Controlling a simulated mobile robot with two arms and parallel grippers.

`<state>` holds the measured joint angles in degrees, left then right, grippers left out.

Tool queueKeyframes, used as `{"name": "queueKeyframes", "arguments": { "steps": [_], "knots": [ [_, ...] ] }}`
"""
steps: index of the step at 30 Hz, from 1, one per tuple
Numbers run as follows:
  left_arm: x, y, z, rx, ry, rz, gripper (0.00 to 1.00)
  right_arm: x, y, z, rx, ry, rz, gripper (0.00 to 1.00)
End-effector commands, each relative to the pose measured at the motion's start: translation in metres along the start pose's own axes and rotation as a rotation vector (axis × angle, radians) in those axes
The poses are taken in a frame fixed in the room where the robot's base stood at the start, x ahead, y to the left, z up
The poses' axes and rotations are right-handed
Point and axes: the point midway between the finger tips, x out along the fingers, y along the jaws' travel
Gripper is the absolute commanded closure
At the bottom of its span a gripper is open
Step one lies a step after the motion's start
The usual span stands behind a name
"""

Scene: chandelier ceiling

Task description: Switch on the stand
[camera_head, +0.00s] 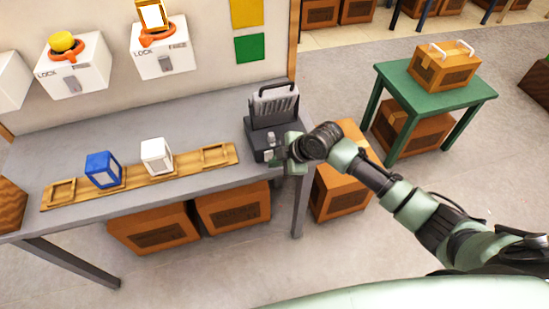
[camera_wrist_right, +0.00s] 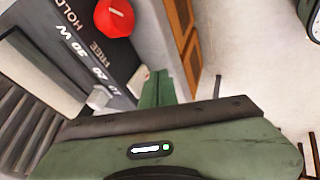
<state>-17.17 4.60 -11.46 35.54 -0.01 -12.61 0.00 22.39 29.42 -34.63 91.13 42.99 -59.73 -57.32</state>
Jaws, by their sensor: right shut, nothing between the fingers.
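The stand (camera_head: 272,108) is a dark grey device with a slotted upper part, at the right end of the grey workbench. In the right wrist view its dark panel (camera_wrist_right: 72,45) shows the words HOLD and FREE, a "10 20 30 W" scale, a red round button (camera_wrist_right: 115,17) and a small grey knob (camera_wrist_right: 98,98). My right gripper (camera_head: 279,152) is at the stand's front right corner, shut and empty. Its green fingers also show in the right wrist view (camera_wrist_right: 158,88), beside the panel's edge; contact cannot be told. My left gripper is out of view.
A wooden rack (camera_head: 135,180) on the workbench (camera_head: 210,110) holds a blue and a white block frame. White LOCK/FREE boxes (camera_head: 165,58) are on the wall behind. Cardboard boxes (camera_head: 233,208) sit below.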

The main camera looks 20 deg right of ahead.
Motion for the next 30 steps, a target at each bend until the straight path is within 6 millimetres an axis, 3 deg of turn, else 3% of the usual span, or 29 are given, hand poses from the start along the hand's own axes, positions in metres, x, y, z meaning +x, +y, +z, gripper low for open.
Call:
{"name": "queueKeyframes", "arguments": {
  "steps": [18,30],
  "knots": [
    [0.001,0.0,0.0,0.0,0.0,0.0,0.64,0.01,0.012,0.002,-0.003,0.002,0.006,1.0],
    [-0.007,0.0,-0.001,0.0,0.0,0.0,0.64,0.003,0.015,-0.001,-0.002,0.002,0.007,1.0]
  ]
}}
